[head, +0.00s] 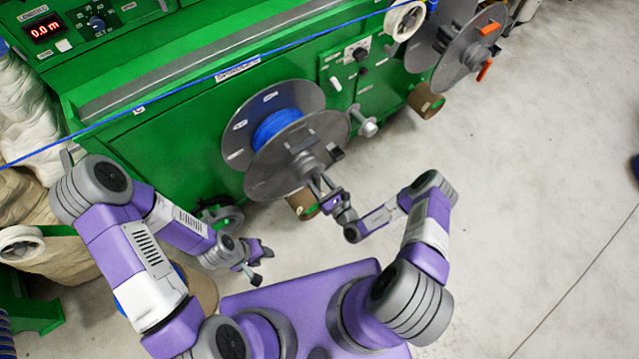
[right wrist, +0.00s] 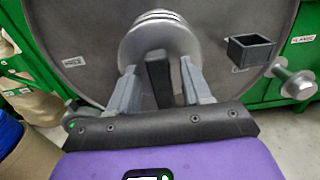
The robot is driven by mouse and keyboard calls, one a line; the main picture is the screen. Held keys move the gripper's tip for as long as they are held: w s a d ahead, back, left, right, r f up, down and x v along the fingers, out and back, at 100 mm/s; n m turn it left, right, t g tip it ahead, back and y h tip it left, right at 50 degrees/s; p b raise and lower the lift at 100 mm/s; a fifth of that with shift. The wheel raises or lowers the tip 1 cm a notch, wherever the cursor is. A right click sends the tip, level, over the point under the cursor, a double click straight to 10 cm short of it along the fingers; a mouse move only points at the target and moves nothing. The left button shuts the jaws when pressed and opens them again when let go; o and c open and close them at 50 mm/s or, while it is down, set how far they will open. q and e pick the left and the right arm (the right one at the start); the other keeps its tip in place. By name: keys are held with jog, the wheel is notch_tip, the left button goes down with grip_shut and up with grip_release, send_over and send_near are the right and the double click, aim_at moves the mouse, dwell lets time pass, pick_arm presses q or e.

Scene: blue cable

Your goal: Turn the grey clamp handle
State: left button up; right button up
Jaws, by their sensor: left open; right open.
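The grey clamp handle (right wrist: 158,78) is a dark bar standing out from the round silver hub (right wrist: 160,32) of the cable reel. My right gripper (right wrist: 160,85) is open, with one finger on each side of the handle; I cannot tell whether either finger touches it. In the head view my right gripper (head: 322,184) is at the front of the reel's hub (head: 305,160), and the handle is too small there to make out clearly. My left gripper (head: 260,262) is open and empty, low to the left, away from the reel.
The grey reel (head: 265,175) with blue cable (head: 277,128) is mounted on the green machine (head: 180,140). A black square holder (right wrist: 250,50) sticks out from the reel's face. A silver knob (head: 367,127) juts out to its right. A blue cable line crosses above. Floor is clear at right.

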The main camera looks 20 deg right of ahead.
jog(key=shift+c, duration=0.2)
grip_shut()
